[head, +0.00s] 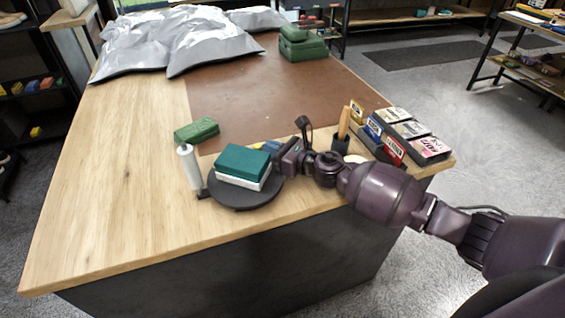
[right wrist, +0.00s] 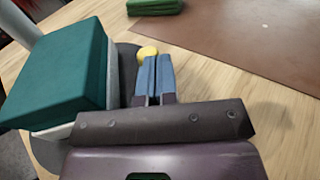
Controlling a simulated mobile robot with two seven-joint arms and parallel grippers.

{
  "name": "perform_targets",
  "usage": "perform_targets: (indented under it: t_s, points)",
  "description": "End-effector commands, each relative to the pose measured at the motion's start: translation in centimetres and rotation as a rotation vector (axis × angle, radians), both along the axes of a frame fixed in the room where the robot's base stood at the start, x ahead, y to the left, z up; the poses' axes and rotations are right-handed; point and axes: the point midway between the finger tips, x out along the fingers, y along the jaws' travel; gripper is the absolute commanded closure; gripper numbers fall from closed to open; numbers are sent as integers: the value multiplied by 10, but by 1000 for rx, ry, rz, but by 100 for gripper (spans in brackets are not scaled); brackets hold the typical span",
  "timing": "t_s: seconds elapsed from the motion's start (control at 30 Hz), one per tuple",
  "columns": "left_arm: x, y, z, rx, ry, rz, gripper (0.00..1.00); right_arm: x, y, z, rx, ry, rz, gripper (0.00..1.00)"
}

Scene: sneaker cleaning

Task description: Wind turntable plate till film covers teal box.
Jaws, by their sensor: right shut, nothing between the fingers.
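The teal box (head: 243,162) has a white lower part and sits on the dark round turntable plate (head: 240,203) near the table's front edge. It also shows large at left in the right wrist view (right wrist: 62,72). Its top and visible sides look bare. A white upright roll (head: 189,167), likely the film, stands just left of the plate. My right gripper (head: 269,147) is shut and empty at the plate's far right side, beside the box. In the right wrist view its blue fingers (right wrist: 153,62) are together, close to a yellow knob (right wrist: 147,53); contact is unclear. My left gripper is out of view.
A green block (head: 197,130) lies behind the roll. Small boxes (head: 410,130) and a dark holder (head: 340,144) stand at right near my arm. A brown mat (head: 270,95), silver crumpled sheets (head: 180,40) and green boxes (head: 302,45) lie farther back. The table's left side is clear.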

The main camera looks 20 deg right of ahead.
Motion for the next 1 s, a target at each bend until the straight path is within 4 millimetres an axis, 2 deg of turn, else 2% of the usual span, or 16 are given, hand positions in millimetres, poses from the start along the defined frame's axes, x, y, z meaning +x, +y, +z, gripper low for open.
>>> perform_targets:
  t_s: [0.8,1.0]
  points:
    - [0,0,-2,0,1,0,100,5,3,0,-1,-1,0,100]
    - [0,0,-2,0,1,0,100,-2,-3,0,-1,0,-1,100]
